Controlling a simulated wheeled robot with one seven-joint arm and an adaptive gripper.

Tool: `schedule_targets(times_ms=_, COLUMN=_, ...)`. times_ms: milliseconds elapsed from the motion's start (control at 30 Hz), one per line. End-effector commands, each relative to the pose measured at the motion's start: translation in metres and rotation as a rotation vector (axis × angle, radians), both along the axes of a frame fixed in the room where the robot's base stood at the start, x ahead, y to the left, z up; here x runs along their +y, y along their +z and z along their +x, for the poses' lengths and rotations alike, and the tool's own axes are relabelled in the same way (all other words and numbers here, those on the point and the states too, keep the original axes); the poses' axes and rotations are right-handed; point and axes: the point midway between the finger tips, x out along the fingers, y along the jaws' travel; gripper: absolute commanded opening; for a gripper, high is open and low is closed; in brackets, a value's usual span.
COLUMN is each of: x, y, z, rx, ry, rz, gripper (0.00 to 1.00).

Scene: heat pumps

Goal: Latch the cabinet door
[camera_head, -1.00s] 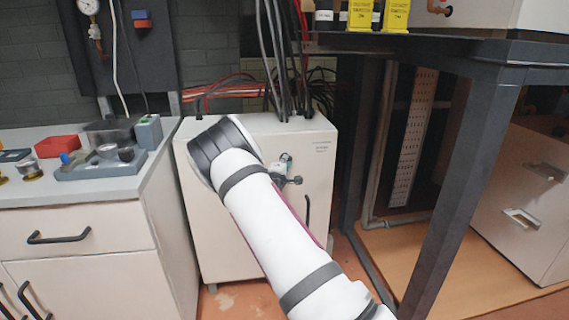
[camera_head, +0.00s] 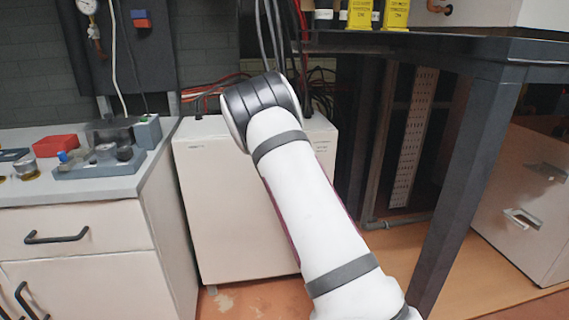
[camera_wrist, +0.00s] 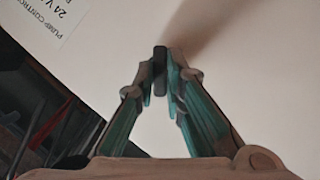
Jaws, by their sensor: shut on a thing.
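The white cabinet (camera_head: 235,215) stands in the middle of the head view, and its front door looks flush with the body. My arm covers the door's right part, so its handle and my gripper are hidden there. In the wrist view the pale door face (camera_wrist: 250,75) fills most of the picture, with a printed pump control label (camera_wrist: 60,25) at upper left. My gripper (camera_wrist: 162,75) has its fingers closed around the dark handle (camera_wrist: 160,57), which stands against the door. Whether the latch is engaged cannot be seen.
A grey-topped counter (camera_head: 90,190) with drawers and small devices stands close on the left. A dark table with a thick leg (camera_head: 462,170) is close on the right. Cables (camera_head: 268,35) run down behind my arm to the cabinet's top. Some floor shows in front.

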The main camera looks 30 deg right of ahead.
Motion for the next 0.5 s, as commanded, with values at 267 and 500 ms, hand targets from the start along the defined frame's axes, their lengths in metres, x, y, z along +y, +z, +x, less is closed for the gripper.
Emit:
schedule_targets(times_ms=267, x=-0.0042, y=0.0003, z=-0.0014, rx=-0.102, ry=-0.003, rz=0.246, gripper=0.0)
schedule_targets(times_ms=500, x=-0.0056, y=0.0006, z=-0.002, rx=-0.18, ry=-0.002, rz=0.44, gripper=0.0)
